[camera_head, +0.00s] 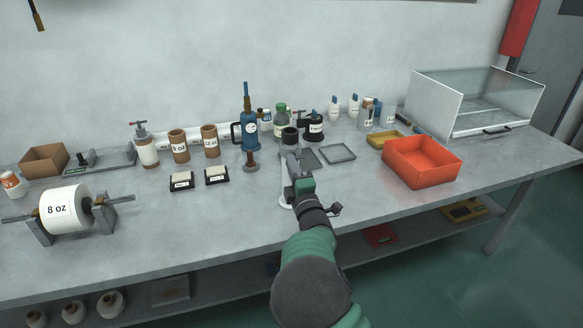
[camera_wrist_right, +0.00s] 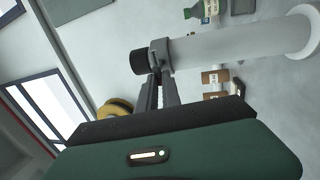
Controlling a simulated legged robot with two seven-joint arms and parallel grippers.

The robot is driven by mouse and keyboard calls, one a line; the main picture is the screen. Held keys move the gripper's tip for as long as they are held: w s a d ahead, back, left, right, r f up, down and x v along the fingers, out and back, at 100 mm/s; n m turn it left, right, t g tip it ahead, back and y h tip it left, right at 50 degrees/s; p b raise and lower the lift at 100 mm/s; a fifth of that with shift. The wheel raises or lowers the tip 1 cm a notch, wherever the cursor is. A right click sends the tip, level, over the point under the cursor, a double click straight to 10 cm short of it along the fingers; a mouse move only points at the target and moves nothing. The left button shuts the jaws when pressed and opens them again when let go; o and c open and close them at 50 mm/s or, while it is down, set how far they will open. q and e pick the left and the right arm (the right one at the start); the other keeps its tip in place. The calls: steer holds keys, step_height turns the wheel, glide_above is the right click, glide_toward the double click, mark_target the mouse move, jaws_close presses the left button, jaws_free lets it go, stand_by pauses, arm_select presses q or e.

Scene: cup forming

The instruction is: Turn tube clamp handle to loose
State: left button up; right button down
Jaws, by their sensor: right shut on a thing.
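A white upright tube (camera_head: 283,180) with a black top (camera_head: 290,134) stands near the front of the bench. In the right wrist view the tube (camera_wrist_right: 245,45) lies across the picture with its black end (camera_wrist_right: 139,62) at the left. A dark grey clamp (camera_wrist_right: 159,52) goes around the tube just below the black end. My right gripper (camera_head: 292,156) reaches up to the clamp from the front. In the right wrist view its fingers (camera_wrist_right: 160,82) are close together at the clamp, shut on its handle, which they mostly hide. My left gripper is out of view.
An orange bin (camera_head: 421,163) stands to the right, with a clear-sided box (camera_head: 470,100) behind it. A large 8 oz roll (camera_head: 65,206) is at far left.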

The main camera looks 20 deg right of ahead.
steer(key=shift+f, duration=0.25)
steer(key=c, duration=1.5)
jaws_free()
steer(key=shift+w, duration=0.1)
